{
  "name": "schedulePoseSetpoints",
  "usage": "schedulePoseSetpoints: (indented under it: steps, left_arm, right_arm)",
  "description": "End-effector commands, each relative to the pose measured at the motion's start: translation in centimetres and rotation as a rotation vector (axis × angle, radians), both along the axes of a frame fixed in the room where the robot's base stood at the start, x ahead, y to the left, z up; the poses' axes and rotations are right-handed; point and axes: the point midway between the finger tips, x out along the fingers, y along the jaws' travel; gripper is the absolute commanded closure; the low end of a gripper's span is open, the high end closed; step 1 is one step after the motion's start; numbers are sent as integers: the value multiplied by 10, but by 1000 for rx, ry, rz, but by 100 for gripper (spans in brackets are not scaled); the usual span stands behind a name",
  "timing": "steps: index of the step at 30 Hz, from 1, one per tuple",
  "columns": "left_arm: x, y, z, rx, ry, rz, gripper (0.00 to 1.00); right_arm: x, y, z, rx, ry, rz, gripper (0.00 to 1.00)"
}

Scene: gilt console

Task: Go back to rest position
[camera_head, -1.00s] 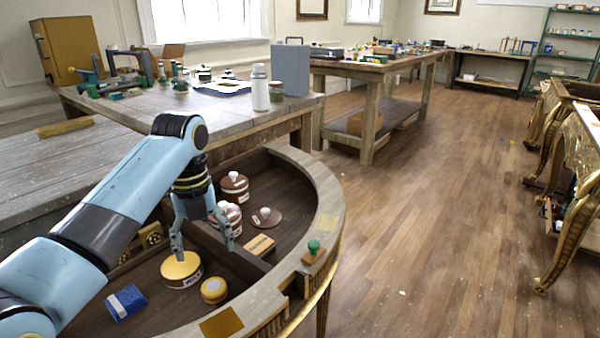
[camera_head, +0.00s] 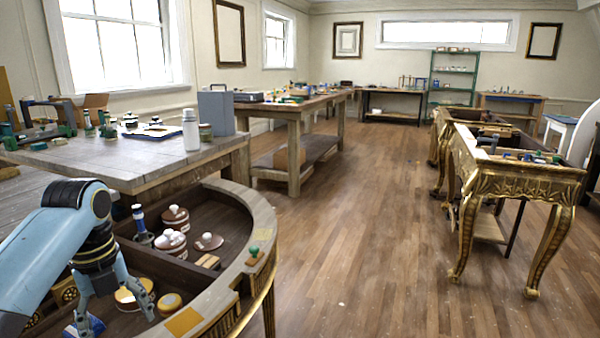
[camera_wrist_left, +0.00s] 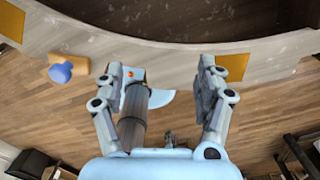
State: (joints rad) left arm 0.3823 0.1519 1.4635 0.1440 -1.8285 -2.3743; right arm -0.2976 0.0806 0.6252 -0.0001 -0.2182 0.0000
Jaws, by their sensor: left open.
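My left gripper (camera_head: 117,312) is open and empty, over the near-left part of the curved gilt console (camera_head: 262,215). My left arm comes in from the left edge. In the left wrist view the open, empty gripper (camera_wrist_left: 168,72) points towards the console's pale rim (camera_wrist_left: 175,62), with floor seen below the rim. My right gripper is not in view.
A workbench (camera_head: 130,172) stands behind.

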Motion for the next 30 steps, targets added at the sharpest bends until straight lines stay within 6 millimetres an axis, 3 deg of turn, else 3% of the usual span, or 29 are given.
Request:
schedulePoseSetpoints:
  steps: [8,17,23,27,30]
  left_arm:
    - [-23,-3,-12,9,-28,202,28]
    - [-68,-8,-26,4,-88,595,28]
    - [-125,-16,-29,-38,-156,1050,28]
    - [-169,-21,-20,-102,-207,1423,28]
    - [-190,-24,-12,-147,-228,1615,28]
  right_arm:
    - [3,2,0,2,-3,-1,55]
    - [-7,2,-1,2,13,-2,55]
    - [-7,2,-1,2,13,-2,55]
    - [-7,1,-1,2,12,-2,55]
    - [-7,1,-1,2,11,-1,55]
